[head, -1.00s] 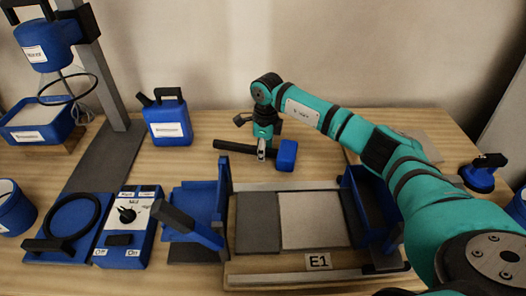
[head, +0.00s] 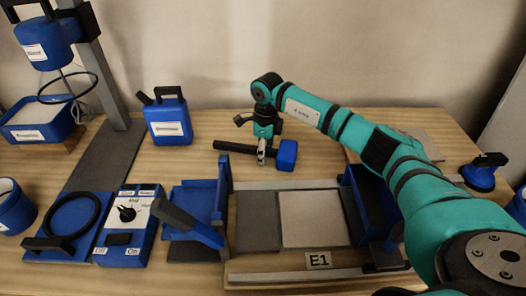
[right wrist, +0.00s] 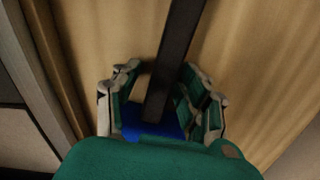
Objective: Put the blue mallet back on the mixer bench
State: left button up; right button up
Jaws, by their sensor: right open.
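The blue mallet lies on the wooden bench, its blue head (head: 287,155) to the right and its dark handle (head: 232,147) pointing left. My right gripper (head: 262,153) is down over the handle, close beside the head. In the right wrist view the open fingers of my right gripper (right wrist: 162,98) stand on either side of the dark handle (right wrist: 178,50). Part of the blue head (right wrist: 152,124) shows there near the finger bases; my own gripper body hides the rest. My left gripper is not in view.
The mixer (head: 48,43) stands at the left with a blue tub (head: 38,121) by it. A blue canister (head: 168,120) is left of the mallet. A blue suction-cup-like tool (head: 482,178) is at the right.

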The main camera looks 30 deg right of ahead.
notch_tip(320, 180, up, 12)
jog(key=shift+d, duration=0.3)
